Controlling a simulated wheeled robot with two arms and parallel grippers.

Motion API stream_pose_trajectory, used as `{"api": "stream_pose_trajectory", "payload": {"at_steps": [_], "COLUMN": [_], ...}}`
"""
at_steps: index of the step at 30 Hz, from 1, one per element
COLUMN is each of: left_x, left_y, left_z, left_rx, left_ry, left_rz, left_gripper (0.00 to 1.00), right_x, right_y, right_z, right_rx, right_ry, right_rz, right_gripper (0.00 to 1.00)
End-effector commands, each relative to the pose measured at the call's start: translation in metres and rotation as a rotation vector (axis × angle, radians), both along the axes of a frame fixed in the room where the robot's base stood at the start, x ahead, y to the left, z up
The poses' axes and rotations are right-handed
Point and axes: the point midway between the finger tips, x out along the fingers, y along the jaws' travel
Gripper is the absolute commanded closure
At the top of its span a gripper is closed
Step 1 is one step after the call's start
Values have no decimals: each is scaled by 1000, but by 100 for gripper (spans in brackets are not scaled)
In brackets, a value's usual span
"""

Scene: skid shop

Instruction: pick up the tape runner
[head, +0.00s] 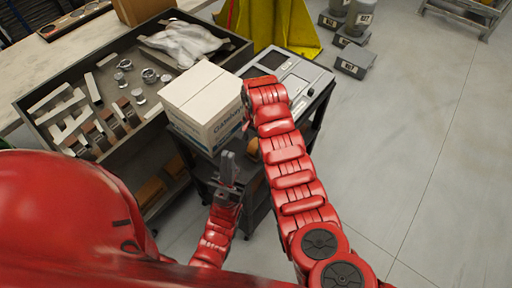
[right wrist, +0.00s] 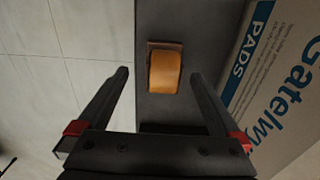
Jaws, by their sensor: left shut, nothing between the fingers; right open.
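The tape runner, an orange roll-like piece with a brown edge (right wrist: 164,72), lies on a dark grey surface in the right wrist view. In the head view a small orange patch (head: 252,147) shows beside my right arm, mostly hidden. My right gripper (right wrist: 159,76) is open, with its fingers to either side of the orange piece in the picture; I cannot tell how far above it they are. In the head view my right gripper is largely hidden by its arm. My left gripper (head: 229,166) is shut and empty, in front of the white box.
A white carton (head: 202,105) stands on the dark cart, close to the right gripper; its printed side (right wrist: 285,85) fills the right of the wrist view. A grey tray (head: 285,80) lies behind. A parts bench (head: 90,100) is at left. Open floor (head: 420,130) lies right.

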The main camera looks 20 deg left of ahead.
Motion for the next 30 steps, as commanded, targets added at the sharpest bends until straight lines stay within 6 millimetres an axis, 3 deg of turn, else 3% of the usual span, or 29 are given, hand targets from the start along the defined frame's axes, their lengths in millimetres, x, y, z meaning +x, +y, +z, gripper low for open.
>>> {"api": "stream_pose_trajectory", "payload": {"at_steps": [15,20,30], "left_x": [0,0,0], "left_y": [0,0,0], "left_z": [15,5,4], "left_rx": [0,0,0], "left_ry": [0,0,0], "left_rz": [0,0,0], "left_gripper": [100,100,100], "right_x": [2,3,4], "right_y": [4,3,4], "right_z": [-30,-49,-52], "right_rx": [-2,-2,1], "right_ry": [5,4,-1], "right_rz": [1,-2,0], "right_gripper": [0,0,0]}}
